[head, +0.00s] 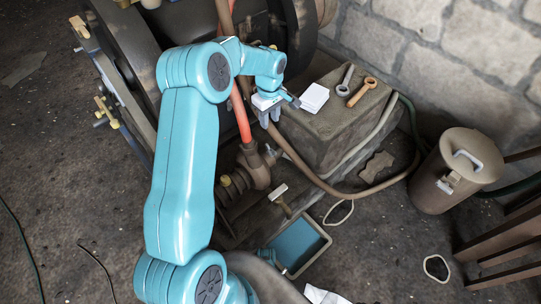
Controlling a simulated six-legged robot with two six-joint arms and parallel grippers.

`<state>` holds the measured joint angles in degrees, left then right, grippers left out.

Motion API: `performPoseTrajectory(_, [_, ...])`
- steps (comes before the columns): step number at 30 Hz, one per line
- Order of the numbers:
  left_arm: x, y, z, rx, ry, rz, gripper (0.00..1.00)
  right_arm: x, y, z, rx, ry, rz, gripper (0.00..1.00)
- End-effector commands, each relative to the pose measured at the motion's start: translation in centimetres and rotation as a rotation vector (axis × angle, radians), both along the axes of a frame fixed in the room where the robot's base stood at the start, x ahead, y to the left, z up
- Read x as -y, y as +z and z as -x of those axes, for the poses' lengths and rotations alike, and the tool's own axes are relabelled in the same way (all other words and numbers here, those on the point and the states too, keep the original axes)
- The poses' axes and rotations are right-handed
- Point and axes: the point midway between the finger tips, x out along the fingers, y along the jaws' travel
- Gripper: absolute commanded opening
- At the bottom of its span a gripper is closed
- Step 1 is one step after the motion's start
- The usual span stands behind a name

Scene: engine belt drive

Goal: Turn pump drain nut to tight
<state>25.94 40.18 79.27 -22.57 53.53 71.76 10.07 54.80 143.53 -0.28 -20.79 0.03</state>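My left gripper (270,118) hangs at the end of my teal arm, above and just right of the orange hose. Its two grey fingers point down and look slightly apart, with nothing seen between them. A rusty brown pump body (257,168) sits below it, where the orange hose (240,112) comes down. A small yellowish nut-like part (225,181) shows at the pump's left end; I cannot tell whether it is the drain nut. The gripper is apart from the pump. My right gripper is not in view.
A blue-bottomed tray (298,243) and a T-handled tool (281,198) lie in front. A brown canister (455,170) stands at right. Hoses cross the floor. A large wheel is behind my arm.

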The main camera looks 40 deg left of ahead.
Motion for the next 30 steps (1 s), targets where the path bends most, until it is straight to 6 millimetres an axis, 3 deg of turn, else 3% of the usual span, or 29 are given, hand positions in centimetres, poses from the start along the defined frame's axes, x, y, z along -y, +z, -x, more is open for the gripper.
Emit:
performPoseTrajectory(18, [0.9,-13.4,-0.3,-0.004,-0.003,0.003,0.35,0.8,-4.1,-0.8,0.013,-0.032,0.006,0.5])
performPoseTrajectory(24, [0.7,-15.5,-0.2,-0.002,-0.003,0.002,0.35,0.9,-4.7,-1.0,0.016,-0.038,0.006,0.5])
performPoseTrajectory(30, [0.6,-15.9,-0.1,-0.002,-0.003,0.001,0.35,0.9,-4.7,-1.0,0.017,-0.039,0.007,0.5])
